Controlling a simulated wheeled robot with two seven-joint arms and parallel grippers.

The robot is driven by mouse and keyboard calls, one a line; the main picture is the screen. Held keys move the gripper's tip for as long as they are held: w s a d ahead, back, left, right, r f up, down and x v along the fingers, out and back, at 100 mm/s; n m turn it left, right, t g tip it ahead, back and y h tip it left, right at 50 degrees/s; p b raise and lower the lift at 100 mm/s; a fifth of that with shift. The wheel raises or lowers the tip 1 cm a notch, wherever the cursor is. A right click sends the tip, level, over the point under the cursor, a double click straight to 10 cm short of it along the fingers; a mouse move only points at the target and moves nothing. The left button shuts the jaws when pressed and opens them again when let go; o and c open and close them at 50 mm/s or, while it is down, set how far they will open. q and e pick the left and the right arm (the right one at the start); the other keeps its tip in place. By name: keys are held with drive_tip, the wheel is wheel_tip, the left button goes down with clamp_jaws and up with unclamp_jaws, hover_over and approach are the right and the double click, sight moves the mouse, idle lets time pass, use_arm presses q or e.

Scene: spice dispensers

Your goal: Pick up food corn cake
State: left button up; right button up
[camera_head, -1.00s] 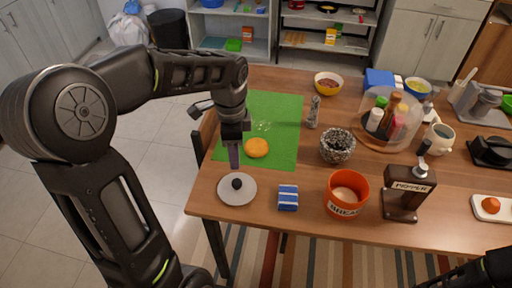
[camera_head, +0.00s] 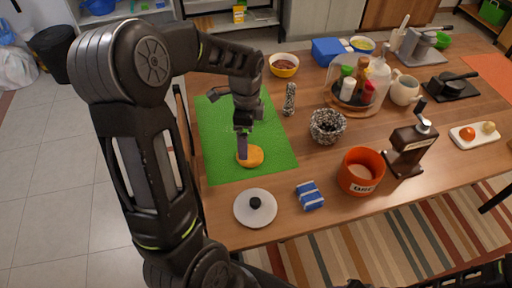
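The corn cake is a round, flat orange-yellow disc (camera_head: 252,157) lying on the green mat (camera_head: 220,166) at the left of the table. My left gripper (camera_head: 243,150) points down at the cake from above, with its fingertips over the cake's upper left edge. The fingers overlap from this angle, so I cannot tell how far apart they are or whether they touch the cake.
Near the cake are a white lid with a black knob (camera_head: 256,208), a blue-and-white packet (camera_head: 309,195) and an orange container (camera_head: 361,172). A pepper mill (camera_head: 290,100) and a speckled bowl (camera_head: 327,126) stand to the right. A clear dome (camera_head: 362,80) covers several bottles.

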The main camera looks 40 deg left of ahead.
sight(250, 156)
use_arm(q)
drive_tip(key=shift+w, duration=0.3)
drive_tip(key=shift+a+m, duration=0.15)
drive_tip(key=shift+m, duration=0.15)
drive_tip(key=shift+w+d, duration=0.15)
drive_tip(key=shift+d, duration=0.1)
drive_tip(key=shift+a+f, duration=0.1)
drive_tip(key=shift+f, duration=0.05)
wheel_tip(250, 156, down, 2)
drive_tip(key=shift+f, duration=0.1)
drive_tip(key=shift+f, duration=0.15)
drive_tip(key=f, duration=0.3)
drive_tip(key=f+p, duration=0.1)
drive_tip(key=f, duration=0.1)
drive_tip(key=shift+a, duration=0.3)
